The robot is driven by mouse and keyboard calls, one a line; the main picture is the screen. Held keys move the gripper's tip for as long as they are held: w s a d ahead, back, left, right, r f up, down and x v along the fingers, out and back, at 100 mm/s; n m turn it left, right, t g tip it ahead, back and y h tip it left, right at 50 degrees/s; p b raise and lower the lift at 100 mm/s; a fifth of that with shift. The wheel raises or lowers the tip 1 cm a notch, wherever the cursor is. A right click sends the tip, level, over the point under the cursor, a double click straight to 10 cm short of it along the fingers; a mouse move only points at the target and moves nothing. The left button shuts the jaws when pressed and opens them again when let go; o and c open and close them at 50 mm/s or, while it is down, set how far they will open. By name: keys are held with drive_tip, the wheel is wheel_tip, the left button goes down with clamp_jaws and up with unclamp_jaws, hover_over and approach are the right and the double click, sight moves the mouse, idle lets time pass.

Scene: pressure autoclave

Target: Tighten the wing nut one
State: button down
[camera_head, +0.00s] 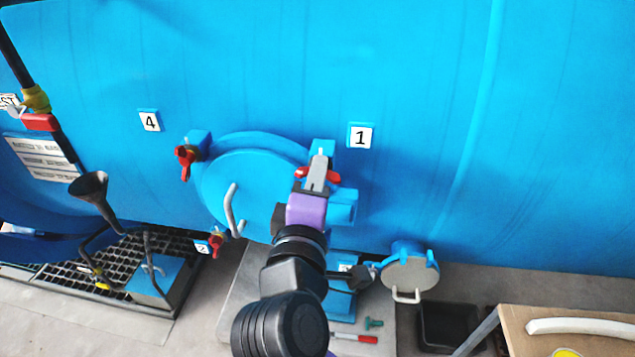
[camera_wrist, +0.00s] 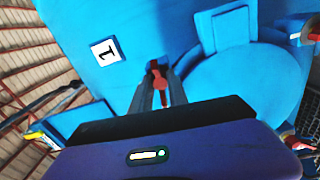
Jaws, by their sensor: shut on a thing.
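The wing nut one is red and sits at the upper right of the round blue door (camera_head: 250,185), below and left of the label "1" (camera_head: 361,137). In the head view its red wings (camera_head: 333,177) stick out on both sides of my gripper (camera_head: 318,172). In the wrist view the red wing nut (camera_wrist: 160,82) lies between the two grey fingers of my gripper (camera_wrist: 160,92). My gripper is shut on it. The fingers hide part of the nut in the head view. The label "1" also shows in the wrist view (camera_wrist: 107,52).
A red wing nut (camera_head: 186,158) by label "4" (camera_head: 150,121) and another (camera_head: 216,243) at lower left are on the door's rim. A metal handle (camera_head: 232,210) stands out from the door. A small round grey hatch (camera_head: 408,277) is at lower right. A black funnel (camera_head: 92,187) is at left.

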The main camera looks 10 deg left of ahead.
drive_tip(key=shift+f+m+b, duration=0.15)
drive_tip(key=shift+m+b, duration=2.55)
drive_tip(key=shift+m, duration=1.45)
drive_tip(key=shift+f+m+b, duration=0.1)
drive_tip(key=shift+m+b, duration=2.55)
drive_tip(key=shift+m, duration=1.5)
drive_tip(key=c, duration=1.3)
unclamp_jaws()
drive_tip(key=shift+r, duration=0.15)
drive_tip(key=shift+s+a+b, duration=0.15)
drive_tip(key=shift+s+b, duration=0.15)
drive_tip(key=shift+s, duration=3.65)
